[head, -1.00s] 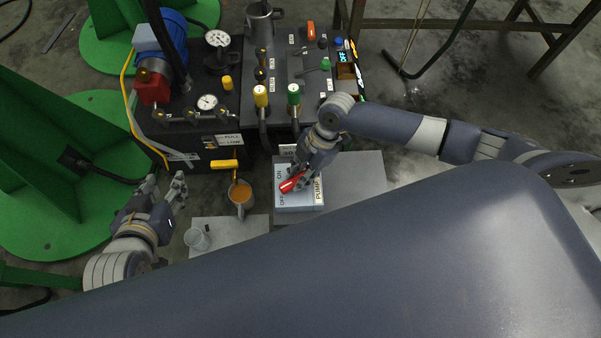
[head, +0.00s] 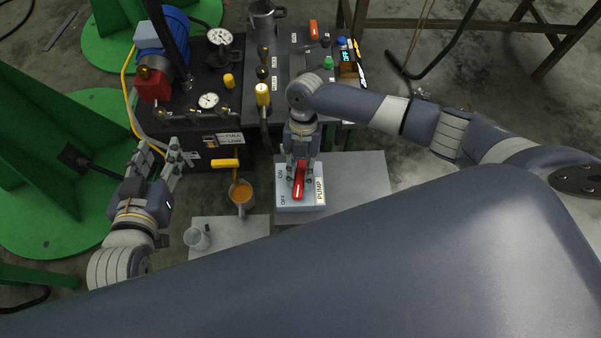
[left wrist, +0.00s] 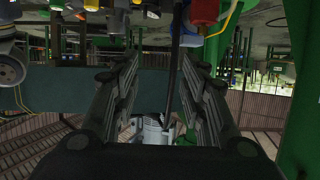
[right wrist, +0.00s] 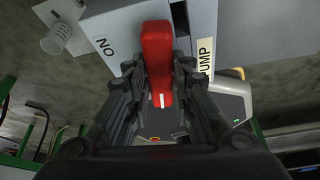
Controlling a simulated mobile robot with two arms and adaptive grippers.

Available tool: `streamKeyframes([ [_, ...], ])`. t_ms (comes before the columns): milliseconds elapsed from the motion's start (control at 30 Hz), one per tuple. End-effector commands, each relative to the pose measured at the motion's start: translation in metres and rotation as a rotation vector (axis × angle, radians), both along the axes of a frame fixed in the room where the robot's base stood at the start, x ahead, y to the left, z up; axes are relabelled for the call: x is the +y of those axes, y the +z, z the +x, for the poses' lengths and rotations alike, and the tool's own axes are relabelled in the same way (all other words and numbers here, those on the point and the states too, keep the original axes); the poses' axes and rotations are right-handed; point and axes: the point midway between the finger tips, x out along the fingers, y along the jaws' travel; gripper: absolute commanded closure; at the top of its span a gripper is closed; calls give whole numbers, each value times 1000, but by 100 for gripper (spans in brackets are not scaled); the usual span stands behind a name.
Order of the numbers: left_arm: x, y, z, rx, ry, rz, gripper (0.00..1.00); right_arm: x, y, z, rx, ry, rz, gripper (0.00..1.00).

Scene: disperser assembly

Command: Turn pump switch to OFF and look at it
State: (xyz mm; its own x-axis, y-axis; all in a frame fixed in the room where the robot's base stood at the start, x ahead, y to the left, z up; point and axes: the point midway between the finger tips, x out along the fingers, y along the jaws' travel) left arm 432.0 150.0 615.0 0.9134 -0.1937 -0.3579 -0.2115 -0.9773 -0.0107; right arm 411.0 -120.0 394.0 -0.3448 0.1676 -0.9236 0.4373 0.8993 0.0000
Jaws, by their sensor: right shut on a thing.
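The pump switch is a pale box (head: 310,203) marked ON, OFF and PUMP, with a red handle (head: 299,183) on top. In the head view the handle stands nearly straight up and down in the picture, right of the ON and OFF marks. My right gripper (head: 297,170) is shut on the red handle; in the right wrist view its fingers (right wrist: 160,98) lie on both sides of the red handle (right wrist: 157,55). A white mark shows on the handle's near end. My left gripper (head: 165,165) is open and empty; its fingers (left wrist: 158,85) stand wide apart.
A grey plate (head: 360,185) lies beside the switch box. The black machine panel (head: 215,130) with gauges and valves is behind, and a green frame (head: 45,170) is at far left.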

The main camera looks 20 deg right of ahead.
Motion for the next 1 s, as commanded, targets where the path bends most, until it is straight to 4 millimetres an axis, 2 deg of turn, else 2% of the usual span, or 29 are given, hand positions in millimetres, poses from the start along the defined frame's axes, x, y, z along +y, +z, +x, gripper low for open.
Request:
streamKeyframes([
  [400, -3, 12, 6, -67, -4, -16, 60, 2, -1, 0, 0, 171, 0, 100],
  [933, -3, 14, 7, -73, -5, -17, 60, 1, -1, 0, 0, 192, 1, 100],
  [967, -3, 14, 7, -73, -5, -17, 60, 2, -1, 0, 0, 192, 1, 72],
  [1000, -4, 14, 7, -73, -5, -17, 60, 2, -1, 0, 0, 191, 0, 63],
])
